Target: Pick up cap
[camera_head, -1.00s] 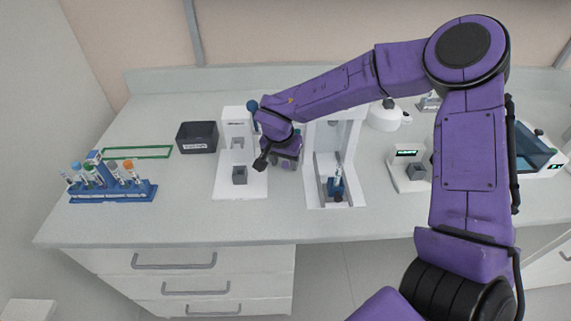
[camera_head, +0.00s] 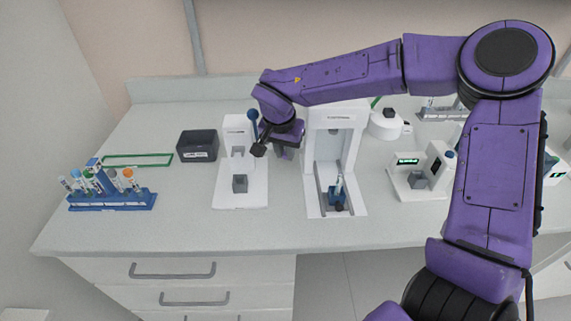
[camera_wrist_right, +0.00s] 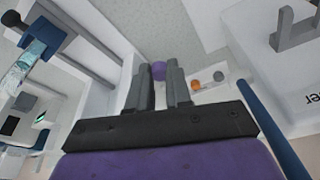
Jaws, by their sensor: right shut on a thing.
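A clear tube (camera_head: 339,186) stands in a blue holder (camera_head: 337,203) inside the taller white device (camera_head: 335,120). The tube also shows at the left of the wrist view (camera_wrist_right: 28,58). My left gripper is not in view.
The white device (camera_head: 258,192) has a grey block (camera_head: 240,184) and a blue-knobbed lever (camera_head: 253,114). A blue rack (camera_head: 112,201) with several capped tubes stands at the left. A dark box (camera_head: 197,145) and a green frame (camera_head: 137,160) lie behind. The front counter strip is clear.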

